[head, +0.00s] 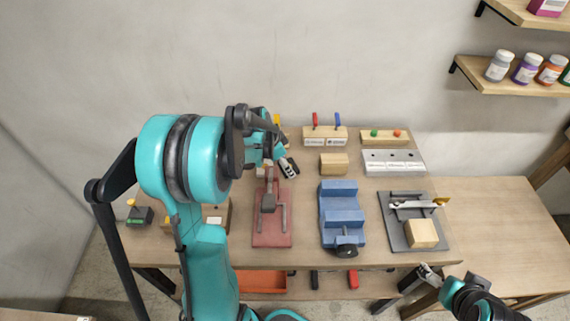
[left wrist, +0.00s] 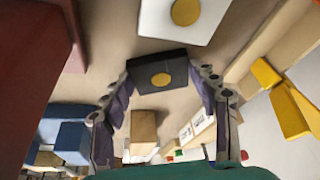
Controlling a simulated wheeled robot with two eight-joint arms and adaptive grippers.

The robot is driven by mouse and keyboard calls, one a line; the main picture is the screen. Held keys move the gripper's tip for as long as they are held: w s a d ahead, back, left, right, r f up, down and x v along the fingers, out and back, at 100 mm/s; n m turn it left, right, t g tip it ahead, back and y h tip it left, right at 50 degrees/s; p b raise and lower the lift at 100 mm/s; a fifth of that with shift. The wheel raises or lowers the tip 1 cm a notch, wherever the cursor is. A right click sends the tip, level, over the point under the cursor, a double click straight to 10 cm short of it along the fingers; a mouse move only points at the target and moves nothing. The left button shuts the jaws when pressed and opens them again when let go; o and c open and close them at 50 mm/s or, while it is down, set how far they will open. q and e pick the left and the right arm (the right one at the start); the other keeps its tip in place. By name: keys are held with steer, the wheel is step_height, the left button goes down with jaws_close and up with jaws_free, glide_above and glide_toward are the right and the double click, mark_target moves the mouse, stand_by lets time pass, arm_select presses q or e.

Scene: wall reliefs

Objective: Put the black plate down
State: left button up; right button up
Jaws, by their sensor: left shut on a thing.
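The black plate (left wrist: 147,69) with a yellow disc on it shows in the left wrist view, between the fingertips of my left gripper (left wrist: 163,88). The fingers are shut on its two sides. In the head view my left gripper (head: 287,166) is over the back middle of the table, behind the red fixture, and my arm hides much of that area. I cannot tell whether the plate touches the table. My right gripper (head: 428,274) is near the table's front right edge, away from the plate; its jaw state is too small to tell.
A white plate with a yellow disc (left wrist: 210,12) is near the held plate. The red fixture (head: 272,225), blue stepped fixture (head: 342,205) and grey plate (head: 393,212) stand in front. A wooden block (head: 334,163) and switch boxes are at the back. Wood shows bare between the fixtures.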

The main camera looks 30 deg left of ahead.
arm_select(q)
steer(key=o, duration=1.6)
steer(key=shift+o, duration=0.2)
steer(key=shift+r+p, duration=0.35)
steer(key=p+v, duration=0.3)
steer(key=v, duration=0.8)
steer(key=shift+s+r+p, duration=0.15)
steer(key=shift+r+p, duration=0.15)
steer(key=shift+p, duration=0.1)
